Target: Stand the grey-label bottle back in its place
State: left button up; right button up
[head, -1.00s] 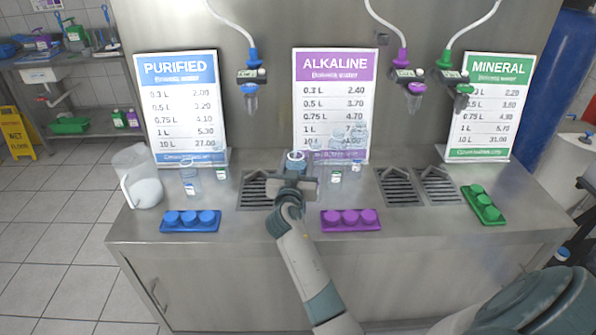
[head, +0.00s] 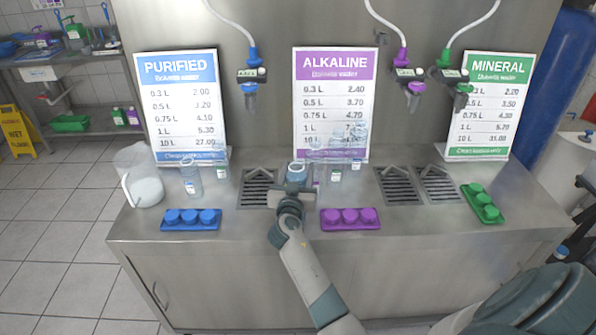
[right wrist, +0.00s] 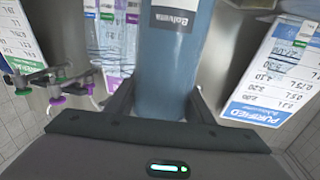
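The grey-label bottle, a blue bottle (head: 296,172), is upright or nearly so over the steel counter, in front of the ALKALINE sign's left side. In the right wrist view the bottle (right wrist: 166,70) fills the middle, with part of its dark grey label (right wrist: 178,18) at the top. My right gripper (right wrist: 160,108) has one finger on each side of the bottle and is shut on it. In the head view my right gripper (head: 291,193) hides the bottle's lower part, so I cannot tell whether its base touches the counter. My left gripper is not in view.
Clear bottles stand close right of the held one, one with a green label (head: 335,176). Others stand left, with blue (head: 191,182) and green (head: 222,172) labels. Cap trays, blue (head: 190,220), purple (head: 350,219) and green (head: 483,203), line the front. A drain grate (head: 257,188) lies left.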

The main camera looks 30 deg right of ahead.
jog(key=o, duration=0.3)
jog(key=shift+o, duration=0.2)
jog(key=shift+s+a, duration=0.45)
jog(key=b+v, duration=0.3)
jog(key=v, duration=0.8)
jog(key=shift+r+b, duration=0.15)
jog(key=shift+b, duration=0.2)
